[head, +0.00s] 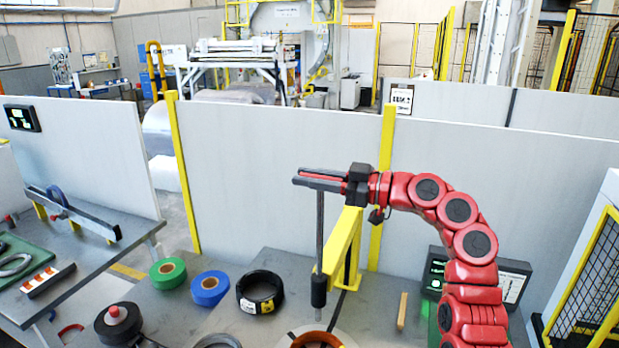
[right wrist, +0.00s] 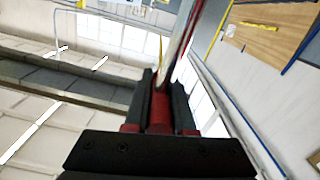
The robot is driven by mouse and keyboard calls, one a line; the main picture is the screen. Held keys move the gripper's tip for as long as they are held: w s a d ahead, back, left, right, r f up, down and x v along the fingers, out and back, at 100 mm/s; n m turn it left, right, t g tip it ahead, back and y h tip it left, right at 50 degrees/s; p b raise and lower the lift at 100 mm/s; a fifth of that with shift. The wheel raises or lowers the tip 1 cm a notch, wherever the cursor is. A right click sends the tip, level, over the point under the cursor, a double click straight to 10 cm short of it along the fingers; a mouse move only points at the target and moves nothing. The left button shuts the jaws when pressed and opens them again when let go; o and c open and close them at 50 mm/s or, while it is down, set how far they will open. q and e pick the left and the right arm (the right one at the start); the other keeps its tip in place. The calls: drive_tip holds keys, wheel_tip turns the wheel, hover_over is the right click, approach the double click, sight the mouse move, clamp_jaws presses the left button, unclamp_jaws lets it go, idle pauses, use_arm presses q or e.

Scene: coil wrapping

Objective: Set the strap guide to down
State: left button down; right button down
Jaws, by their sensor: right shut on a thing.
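The strap guide appears to be the thin grey upright rod (head: 319,235) with a black cylinder at its lower end, at the tip of a yellow bracket (head: 345,245). The cylinder hangs just above an orange ring (head: 318,341) at the bottom edge of the head view. My right gripper (head: 318,180) reaches in from the right and is shut at the rod's top end. In the right wrist view, my right gripper (right wrist: 163,100) shows dark fingers close together, with a narrow bar running up beyond them. The exact contact is hard to see. My left gripper is not in view.
A green roll (head: 168,272), a blue roll (head: 210,288) and a black roll (head: 260,292) lie on the table to the left. A wooden stick (head: 402,311) and a panel with a green screen (head: 500,280) are to the right. A pale partition (head: 280,155) stands behind.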

sight(319, 259)
wheel_tip(319, 259, down, 22)
drive_tip(key=b, duration=1.8)
drive_tip(key=shift+f, duration=0.25)
drive_tip(key=c, duration=0.8)
unclamp_jaws()
drive_tip(key=shift+o, duration=0.2)
drive_tip(key=shift+r, duration=0.1)
drive_tip(key=shift+d, duration=0.1)
